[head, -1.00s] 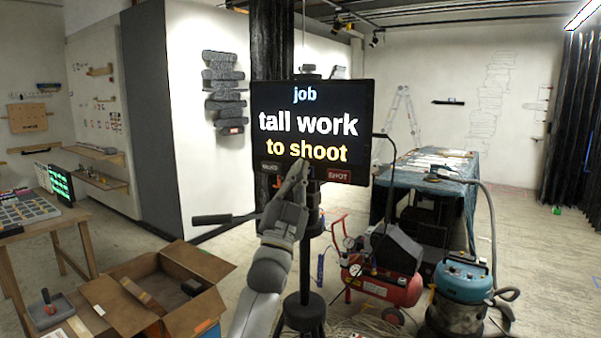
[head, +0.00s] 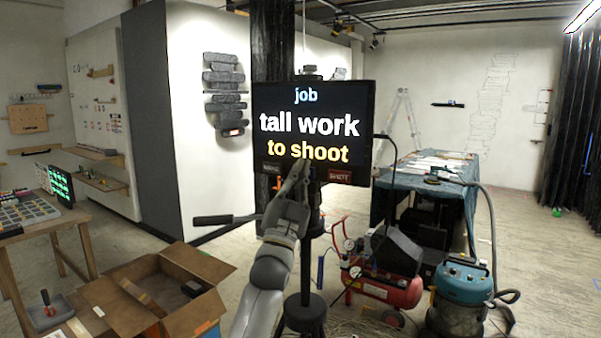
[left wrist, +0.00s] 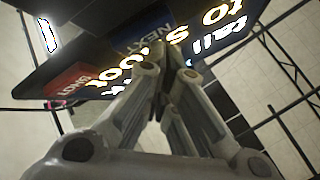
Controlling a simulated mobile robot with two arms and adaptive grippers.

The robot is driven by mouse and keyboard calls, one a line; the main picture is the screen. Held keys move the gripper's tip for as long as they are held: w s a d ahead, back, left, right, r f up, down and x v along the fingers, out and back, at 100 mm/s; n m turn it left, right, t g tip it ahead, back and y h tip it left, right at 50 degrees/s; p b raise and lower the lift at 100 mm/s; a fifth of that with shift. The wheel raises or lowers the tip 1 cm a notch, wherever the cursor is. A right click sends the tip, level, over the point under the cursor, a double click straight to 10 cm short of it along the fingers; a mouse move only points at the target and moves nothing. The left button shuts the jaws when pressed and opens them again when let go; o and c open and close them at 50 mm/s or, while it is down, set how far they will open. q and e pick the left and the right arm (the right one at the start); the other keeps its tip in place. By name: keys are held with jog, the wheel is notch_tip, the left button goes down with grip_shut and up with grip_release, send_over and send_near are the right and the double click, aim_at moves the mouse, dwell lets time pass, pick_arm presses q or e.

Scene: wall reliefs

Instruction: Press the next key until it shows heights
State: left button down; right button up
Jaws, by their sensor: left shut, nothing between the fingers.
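The black screen (head: 312,122) on a stand reads "job", "tall work" and "to shoot". Along its lower edge are a dark key (head: 272,167) at the left, its label too small to read, and a red SHOT key (head: 341,177) at the right. The blue NEXT key (left wrist: 152,40) shows in the left wrist view, with the SHOT key (left wrist: 70,86) beside it. My left gripper (head: 299,168) is shut and empty, its tips at the screen's lower edge, in front of the middle key. Whether the tips touch the NEXT key I cannot tell. My right gripper is out of view.
A red compressor (head: 385,285) and a blue vacuum (head: 463,281) with a hose stand to the right of the stand. An open cardboard box (head: 205,312) is at the lower left. A cloth-covered table (head: 455,185) stands behind at the right.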

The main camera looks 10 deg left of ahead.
pick_arm(q)
jog(key=shift+w+d+f, duration=0.2)
jog(key=shift+d+f, duration=0.05)
jog(key=shift+f, duration=0.4)
jog(key=s, duration=0.2)
jog(key=s+p, duration=0.1)
jog(key=s, duration=0.1)
jog(key=s+a, duration=0.1)
jog(key=shift+s+p, duration=0.3)
jog(key=shift+s, duration=0.1)
jog(key=shift+w+f, duration=0.1)
dwell(0.6)
